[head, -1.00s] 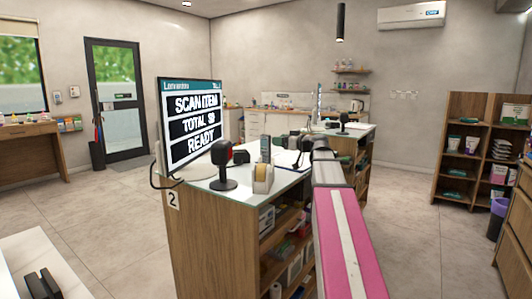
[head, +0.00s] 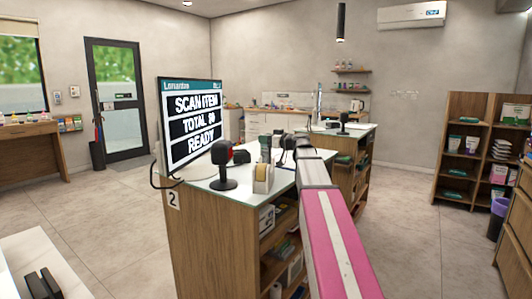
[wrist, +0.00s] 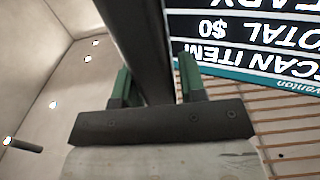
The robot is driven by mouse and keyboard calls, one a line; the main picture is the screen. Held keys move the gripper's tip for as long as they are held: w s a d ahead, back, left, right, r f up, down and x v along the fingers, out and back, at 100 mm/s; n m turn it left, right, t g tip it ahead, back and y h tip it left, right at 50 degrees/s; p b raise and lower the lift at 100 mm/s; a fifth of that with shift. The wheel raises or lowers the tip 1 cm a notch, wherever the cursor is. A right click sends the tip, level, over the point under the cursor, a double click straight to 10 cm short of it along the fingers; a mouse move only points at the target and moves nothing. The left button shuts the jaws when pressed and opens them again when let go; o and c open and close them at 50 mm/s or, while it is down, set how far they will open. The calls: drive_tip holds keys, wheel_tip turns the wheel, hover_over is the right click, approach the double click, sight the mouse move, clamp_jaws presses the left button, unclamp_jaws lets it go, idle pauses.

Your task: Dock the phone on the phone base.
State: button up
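In the wrist view my gripper (wrist: 156,80) has its green-padded fingers on both sides of a long dark bar, which looks like the phone (wrist: 140,40). It seems held between the pads and runs up out of the frame. In the head view my gripper is at the far end of my pink arm, above the counter, small and partly hidden by the arm. A small black block (head: 240,157) on the counter behind the scanner may be the phone base; it is too small to be sure. A thin upright grey object (head: 265,148) stands beside it.
The counter (head: 203,188) carries a monitor (head: 192,120), a black and red scanner (head: 222,166) and a tape dispenser (head: 262,179) close to my arm. In the wrist view the monitor (wrist: 245,45) shows upside down near the fingers. Another counter stands behind.

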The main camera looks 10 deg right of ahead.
clamp_jaws()
